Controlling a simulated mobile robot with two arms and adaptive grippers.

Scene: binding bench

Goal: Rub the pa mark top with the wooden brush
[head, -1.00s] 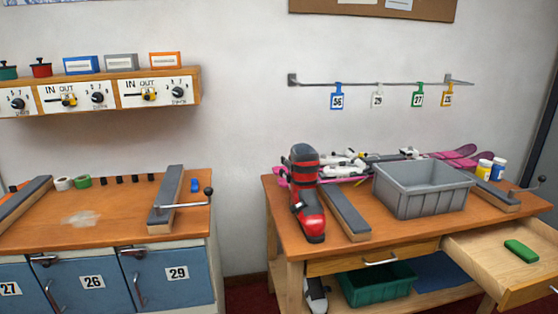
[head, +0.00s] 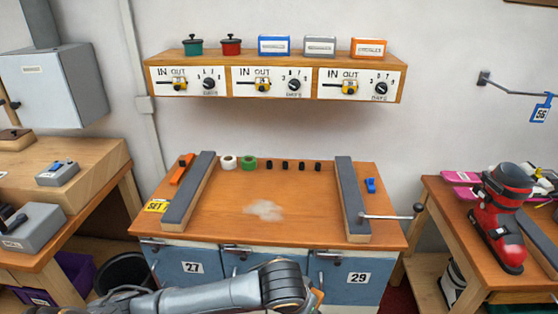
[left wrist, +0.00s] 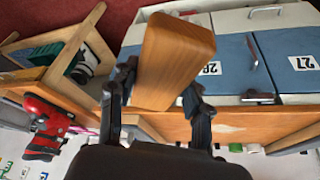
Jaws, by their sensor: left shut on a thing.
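A pale whitish mark (head: 263,210) lies on the bare middle of the wooden bench top (head: 300,190), between two dark-topped rails. In the left wrist view, my left gripper (left wrist: 157,100) is shut on the wooden brush (left wrist: 172,62), a plain brown wooden block between its two black fingers. No bristles can be made out. In the head view my left arm reaches in along the bottom, in front of the blue doors and below the bench top, apart from the mark. The gripper is mostly hidden there. My right gripper is not in view.
Dark-topped rails stand left (head: 190,190) and right (head: 353,198) of the mark. A lever (head: 392,216) sticks out at the right. Tape rolls (head: 238,163) and small black pieces line the back edge. A shelf with dials (head: 270,85) hangs above.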

